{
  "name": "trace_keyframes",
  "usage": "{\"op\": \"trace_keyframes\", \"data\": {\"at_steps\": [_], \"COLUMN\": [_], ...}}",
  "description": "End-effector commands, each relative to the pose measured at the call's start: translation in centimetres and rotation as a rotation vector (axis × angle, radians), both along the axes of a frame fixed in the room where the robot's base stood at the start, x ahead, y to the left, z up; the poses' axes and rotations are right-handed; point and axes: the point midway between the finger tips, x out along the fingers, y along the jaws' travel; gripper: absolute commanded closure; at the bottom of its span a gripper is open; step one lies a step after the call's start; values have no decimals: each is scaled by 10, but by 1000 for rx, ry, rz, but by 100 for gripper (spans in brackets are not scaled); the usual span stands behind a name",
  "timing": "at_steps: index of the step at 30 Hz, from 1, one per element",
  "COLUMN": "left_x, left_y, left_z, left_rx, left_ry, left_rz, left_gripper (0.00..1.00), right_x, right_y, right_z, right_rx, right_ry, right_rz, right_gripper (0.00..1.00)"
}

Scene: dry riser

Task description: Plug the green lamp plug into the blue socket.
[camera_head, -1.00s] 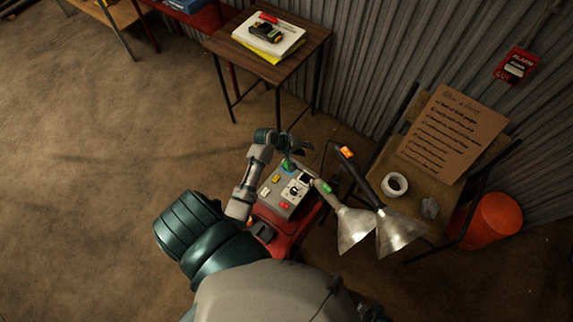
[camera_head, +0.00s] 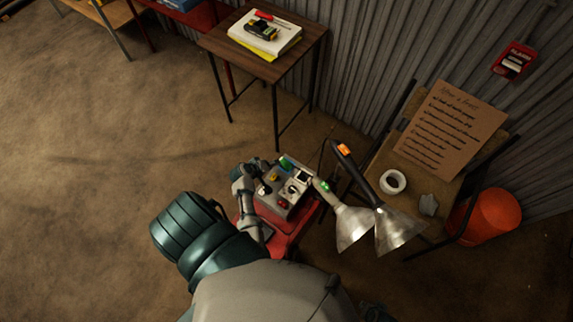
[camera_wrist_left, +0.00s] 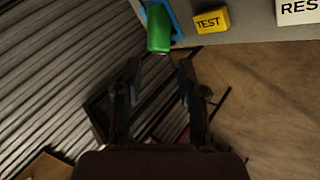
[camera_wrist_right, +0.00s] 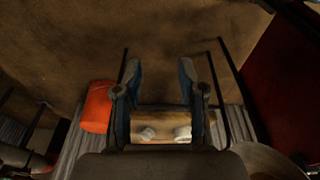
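The green plug (camera_wrist_left: 159,28) stands at the blue socket (camera_wrist_left: 176,22) in the left wrist view and covers much of it. It looks seated there, but how deep it is I cannot tell. In the head view the green plug (camera_head: 285,162) is at the far edge of the grey control box (camera_head: 271,206). My left gripper (camera_wrist_left: 160,75) has its fingers apart, with nothing between them, and is clear of the plug. In the head view my left gripper (camera_head: 262,180) is beside the box's left side. My right gripper (camera_wrist_right: 160,70) has its fingers spread, with nothing between their tips.
The box has a yellow TEST button (camera_wrist_left: 211,20) and a RESET label (camera_wrist_left: 298,10), and sits on a red base (camera_head: 285,243). Two lamps, one green-marked (camera_head: 353,226) and one orange-marked (camera_head: 397,232), stand to the right. A chair holds a cardboard sign (camera_head: 450,125) and tape (camera_head: 392,181).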

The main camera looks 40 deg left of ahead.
Motion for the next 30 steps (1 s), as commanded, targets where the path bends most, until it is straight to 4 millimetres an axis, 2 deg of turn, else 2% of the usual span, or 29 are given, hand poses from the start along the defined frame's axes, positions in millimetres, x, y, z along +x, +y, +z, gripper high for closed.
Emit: {"op": "trace_keyframes", "data": {"at_steps": [2, 8, 18, 22, 27, 28, 30], "left_x": [7, 16, 46, 50, 50, 50, 50], "left_y": [0, 1, 5, 6, 5, 5, 5], "left_z": [-9, -16, -47, -49, -48, -48, -48], "left_rx": [-2, 1, 0, 0, 1, 1, 1], "left_ry": [0, 0, 1, 0, 0, 0, 0], "left_rz": [1, 1, 1, 1, 1, 1, 1], "left_gripper": [60, 60, 60, 60, 60, 62, 80], "right_x": [0, -1, -9, -11, -11, -11, -10], "right_y": [0, -1, -3, -3, -3, -3, -3], "right_z": [8, 22, 71, 79, 79, 79, 79], "right_rx": [0, 0, 1, 1, 1, 1, 1], "right_ry": [-3, -6, -18, -19, -19, -19, -19], "right_rz": [-1, -2, -5, -6, -6, -6, -6], "right_gripper": [60, 60, 60, 60, 60, 60, 60]}}
